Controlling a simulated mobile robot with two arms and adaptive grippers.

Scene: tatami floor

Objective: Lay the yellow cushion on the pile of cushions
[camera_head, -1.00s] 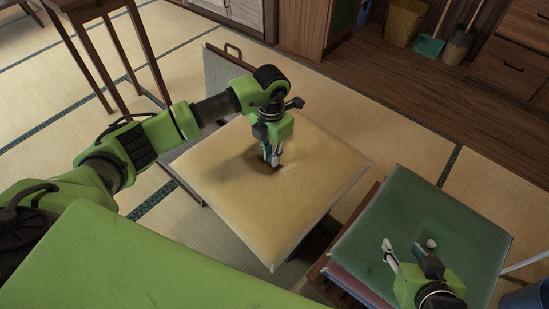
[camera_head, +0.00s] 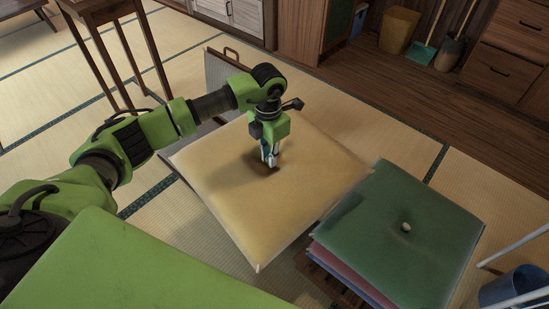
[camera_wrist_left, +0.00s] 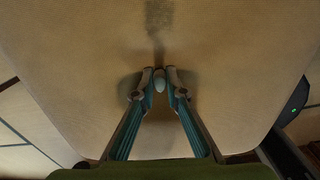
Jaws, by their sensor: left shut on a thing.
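The yellow cushion (camera_head: 235,190) is a flat square in the middle of the head view, with a dimple at its centre. My left gripper (camera_head: 271,160) comes down on that centre and is shut on its tuft. In the left wrist view the two fingertips (camera_wrist_left: 159,80) close around a small pale tuft, and the cushion (camera_wrist_left: 80,60) fills most of the picture. The pile of cushions (camera_head: 405,255) is at the right, with a green one on top and red and blue ones below. The yellow cushion's right corner is close to the green one; I cannot tell whether they touch. My right gripper is out of view.
A dark slatted wooden stand (camera_head: 340,285) is under the pile. A blue bucket (camera_head: 515,285) is at the lower right. A wooden side table (camera_head: 110,50) stands at the upper left. Open tatami (camera_head: 400,130) lies behind the cushions.

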